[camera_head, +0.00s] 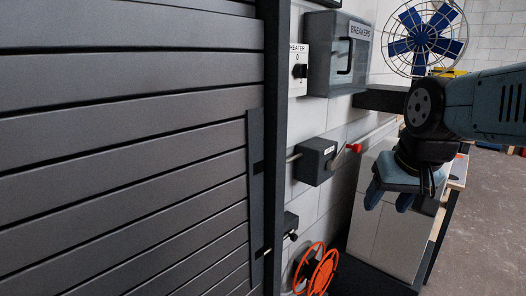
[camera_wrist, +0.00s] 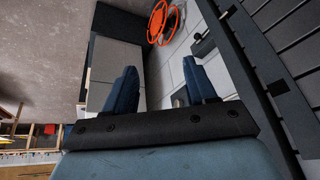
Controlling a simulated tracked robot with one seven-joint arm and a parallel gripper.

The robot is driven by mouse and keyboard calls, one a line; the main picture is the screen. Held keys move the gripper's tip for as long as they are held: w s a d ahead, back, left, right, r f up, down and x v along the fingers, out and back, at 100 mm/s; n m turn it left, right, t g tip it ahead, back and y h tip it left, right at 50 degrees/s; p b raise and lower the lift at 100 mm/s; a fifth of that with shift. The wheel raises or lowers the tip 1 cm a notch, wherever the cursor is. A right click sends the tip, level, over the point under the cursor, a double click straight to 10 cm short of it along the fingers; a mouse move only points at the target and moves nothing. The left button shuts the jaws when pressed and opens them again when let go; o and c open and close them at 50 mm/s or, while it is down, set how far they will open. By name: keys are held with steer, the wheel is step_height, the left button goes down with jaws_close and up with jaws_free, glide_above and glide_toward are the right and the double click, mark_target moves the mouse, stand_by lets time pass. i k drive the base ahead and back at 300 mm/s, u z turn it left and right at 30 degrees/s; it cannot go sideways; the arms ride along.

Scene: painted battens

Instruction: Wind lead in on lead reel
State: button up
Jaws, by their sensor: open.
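The orange lead reel (camera_head: 318,272) is low on the wall at the bottom of the head view, partly cut off by the picture's edge. It also shows at the top of the wrist view (camera_wrist: 155,22), beyond my fingers. No lead can be made out clearly on it. My gripper (camera_head: 389,198) is above and to the right of the reel in the head view, apart from it, with its fingers pointing down. In the wrist view my gripper (camera_wrist: 160,68) has its two blue fingers spread wide with nothing between them.
A dark box with a red-ended lever (camera_head: 316,161) and a smaller dark box (camera_head: 290,224) are on the wall near the reel. A breakers cabinet (camera_head: 338,53), heater switch (camera_head: 299,69) and caged blue fan (camera_head: 425,38) are higher up. A slatted shutter (camera_head: 130,150) fills the left.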

mark_target(317, 272)
steer(key=u, duration=0.9)
steer(key=k, duration=0.95)
steer(key=z, duration=0.6)
steer(key=i, duration=1.25)
steer(key=u, duration=0.05)
